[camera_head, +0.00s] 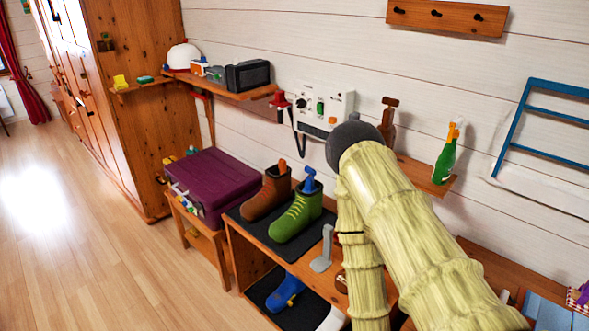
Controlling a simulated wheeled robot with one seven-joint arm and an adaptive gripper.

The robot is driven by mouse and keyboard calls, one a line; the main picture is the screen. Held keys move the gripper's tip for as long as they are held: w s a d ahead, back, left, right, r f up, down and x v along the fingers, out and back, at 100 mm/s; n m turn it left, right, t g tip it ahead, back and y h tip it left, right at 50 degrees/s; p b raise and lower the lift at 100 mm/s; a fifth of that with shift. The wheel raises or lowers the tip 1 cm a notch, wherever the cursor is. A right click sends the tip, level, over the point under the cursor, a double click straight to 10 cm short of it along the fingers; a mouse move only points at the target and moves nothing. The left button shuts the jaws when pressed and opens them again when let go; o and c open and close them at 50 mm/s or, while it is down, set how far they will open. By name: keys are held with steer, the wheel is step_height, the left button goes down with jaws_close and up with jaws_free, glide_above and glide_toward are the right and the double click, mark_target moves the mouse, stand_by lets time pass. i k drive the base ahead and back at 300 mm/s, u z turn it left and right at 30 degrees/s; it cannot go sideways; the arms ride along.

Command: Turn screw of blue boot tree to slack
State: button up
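A green boot (290,222) stands on a dark mat (252,229) on top of a wooden bench. A blue boot tree (309,182) sticks up out of the boot's opening; its screw is too small to make out, and the lower part is hidden inside the boot. A brown boot (264,196) with an orange piece (283,167) in its opening stands just to the left. My arm, in a pale yellow sleeve, crosses the right of the view; my gripper cannot be made out.
A blue object (285,292) lies on the bench's lower shelf. A grey upright piece (323,252) stands right of the green boot. A purple case (212,184) sits to the left. A wall shelf (235,90) hangs above; the floor at left is clear.

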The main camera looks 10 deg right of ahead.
mark_target(307, 169)
steer(key=u, duration=0.8)
steer(key=i, duration=1.05)
steer(key=z, duration=0.1)
